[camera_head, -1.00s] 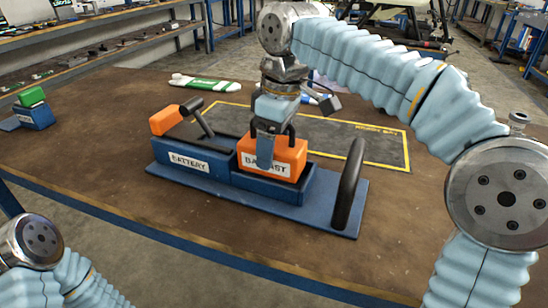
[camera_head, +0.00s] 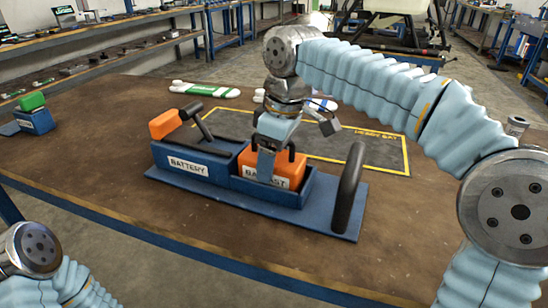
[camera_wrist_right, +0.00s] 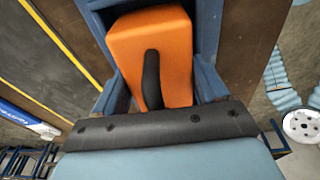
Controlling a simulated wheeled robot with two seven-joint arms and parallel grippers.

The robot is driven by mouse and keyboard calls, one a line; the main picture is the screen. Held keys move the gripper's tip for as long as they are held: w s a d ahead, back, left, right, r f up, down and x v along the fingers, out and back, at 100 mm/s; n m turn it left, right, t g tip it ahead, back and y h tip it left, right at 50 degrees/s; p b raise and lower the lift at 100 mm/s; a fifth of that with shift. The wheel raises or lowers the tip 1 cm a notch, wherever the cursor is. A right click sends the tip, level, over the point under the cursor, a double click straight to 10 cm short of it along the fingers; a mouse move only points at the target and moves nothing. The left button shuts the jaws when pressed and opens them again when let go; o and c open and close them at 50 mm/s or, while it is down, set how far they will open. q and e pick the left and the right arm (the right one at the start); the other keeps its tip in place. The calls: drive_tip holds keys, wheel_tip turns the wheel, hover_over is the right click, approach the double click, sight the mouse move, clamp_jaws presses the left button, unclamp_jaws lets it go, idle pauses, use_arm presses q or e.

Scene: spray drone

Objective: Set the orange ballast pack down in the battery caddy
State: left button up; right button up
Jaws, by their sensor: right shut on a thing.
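The orange ballast pack (camera_head: 284,168) sits low in the right bay of the blue battery caddy (camera_head: 318,211), its label partly below the bay's front wall. My right gripper (camera_head: 277,152) is above it, shut on the pack's dark handle. In the right wrist view the orange pack (camera_wrist_right: 152,50) lies between the blue bay walls, with its black handle (camera_wrist_right: 152,78) running to the gripper. Whether the pack touches the bay floor is hidden. My left arm shows at the lower left of the head view, but its gripper is out of view.
A black upright handle (camera_head: 348,187) stands at the caddy's right end. A yellow-edged mat (camera_head: 385,152) lies behind. A blue block with a green top (camera_head: 34,113) is far left.

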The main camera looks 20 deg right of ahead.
drive_tip(key=o, duration=1.7)
wheel_tip(320, 180, down, 3)
drive_tip(key=shift+s+r+g, duration=0.1)
drive_tip(key=shift+s+g, duration=0.05)
drive_tip(key=shift+g, duration=0.15)
drive_tip(key=r+p, duration=0.1)
drive_tip(key=r, duration=0.3)
drive_tip(key=r+p, duration=0.1)
drive_tip(key=r, duration=0.4)
drive_tip(key=d+r+p, duration=0.1)
drive_tip(key=r, duration=0.3)
drive_tip(key=shift+s+r, duration=0.25)
drive_tip(key=shift+r, duration=0.15)
